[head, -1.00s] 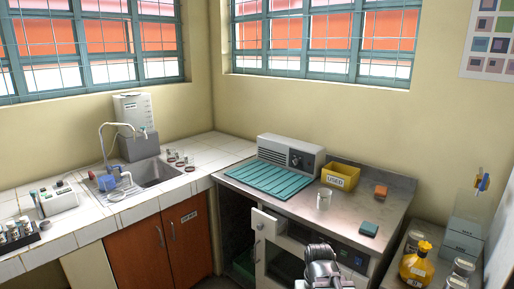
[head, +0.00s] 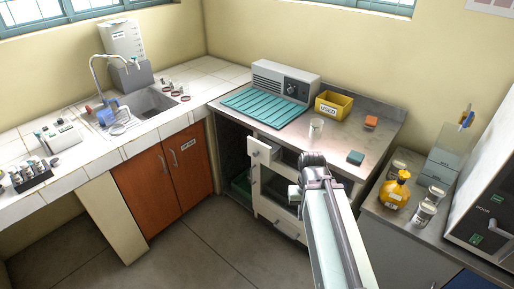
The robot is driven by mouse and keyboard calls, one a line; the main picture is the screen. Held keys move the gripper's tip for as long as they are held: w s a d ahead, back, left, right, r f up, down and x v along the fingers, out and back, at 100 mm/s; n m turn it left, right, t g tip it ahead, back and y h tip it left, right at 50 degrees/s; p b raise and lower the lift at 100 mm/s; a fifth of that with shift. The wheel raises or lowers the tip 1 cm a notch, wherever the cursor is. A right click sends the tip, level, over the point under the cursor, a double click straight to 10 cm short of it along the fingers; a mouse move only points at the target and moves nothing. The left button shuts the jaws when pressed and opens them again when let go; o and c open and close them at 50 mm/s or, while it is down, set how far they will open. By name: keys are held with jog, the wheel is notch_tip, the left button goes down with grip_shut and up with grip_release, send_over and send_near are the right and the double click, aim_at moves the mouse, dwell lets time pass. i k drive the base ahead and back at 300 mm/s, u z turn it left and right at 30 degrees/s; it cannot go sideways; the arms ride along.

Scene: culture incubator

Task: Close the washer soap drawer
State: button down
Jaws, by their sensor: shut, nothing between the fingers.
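The washer (head: 268,207) is the white-fronted unit under the grey worktop in the head view. Its small white soap drawer (head: 261,151) is at the upper left of that front and sticks out, open. My arm comes up from the bottom right, and its end hides part of the washer front. My gripper (head: 293,191) is small in the picture, shut and empty, to the right of and lower than the drawer. It looks apart from the drawer, though the depth between them is hard to judge.
The worktop (head: 345,145) bears a teal mat (head: 264,110), a grey device (head: 286,80), a yellow bin (head: 333,105) and a glass beaker (head: 316,129). A side bench with a yellow bottle (head: 396,190) stands at right. The floor (head: 185,245) left of my arm is clear.

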aim_at(262, 150)
jog(key=u, duration=3.15)
jog(key=k, duration=1.05)
jog(key=z, duration=0.95)
jog(key=i, duration=1)
jog(key=u, duration=0.05)
